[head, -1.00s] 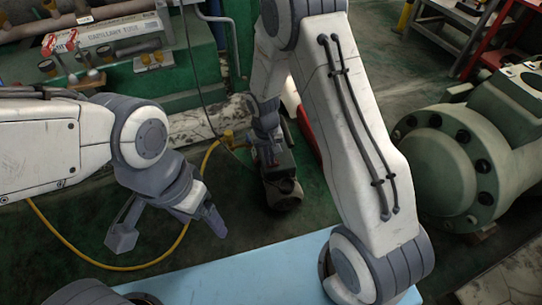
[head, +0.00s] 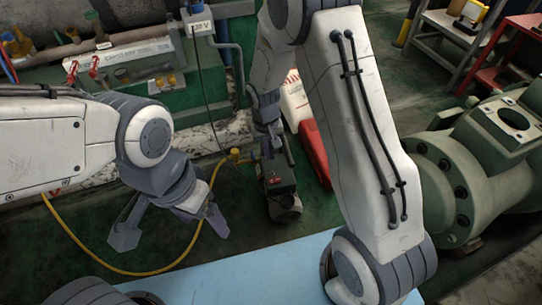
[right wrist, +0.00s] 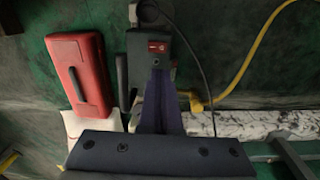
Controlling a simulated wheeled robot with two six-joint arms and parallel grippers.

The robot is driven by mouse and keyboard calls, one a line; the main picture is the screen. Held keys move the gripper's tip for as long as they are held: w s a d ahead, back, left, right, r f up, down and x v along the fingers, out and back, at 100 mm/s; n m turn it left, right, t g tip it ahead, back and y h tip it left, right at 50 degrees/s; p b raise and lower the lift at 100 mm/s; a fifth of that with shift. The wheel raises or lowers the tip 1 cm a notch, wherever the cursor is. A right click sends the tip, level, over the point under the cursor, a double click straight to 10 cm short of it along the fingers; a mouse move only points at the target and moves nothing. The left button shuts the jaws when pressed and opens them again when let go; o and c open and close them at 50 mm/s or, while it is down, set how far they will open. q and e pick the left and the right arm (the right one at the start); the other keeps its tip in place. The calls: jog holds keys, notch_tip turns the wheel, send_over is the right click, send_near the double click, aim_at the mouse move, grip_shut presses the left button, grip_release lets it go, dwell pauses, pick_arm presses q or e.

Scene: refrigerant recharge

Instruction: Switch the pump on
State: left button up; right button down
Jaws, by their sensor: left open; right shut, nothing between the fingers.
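The pump (head: 281,187) is a small dark unit standing on the green floor, beyond the light blue surface. In the right wrist view the pump (right wrist: 137,62) shows a red switch (right wrist: 158,47) on its top. My right gripper (head: 272,146) reaches down at the pump. In the right wrist view its shut, empty fingers (right wrist: 157,72) point at the pump top, with the tips just below the red switch in the picture. I cannot tell whether they touch. My left gripper (head: 170,231) is open and empty, over the floor to the left of the pump.
A yellow hose (head: 108,266) curves over the floor to the pump's left side. A red case (head: 315,152) lies behind right of the pump, beside a white container (head: 293,103). A large green flanged machine (head: 465,170) stands at right. The light blue surface (head: 245,275) is clear.

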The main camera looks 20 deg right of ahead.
jog(key=shift+r, duration=0.6)
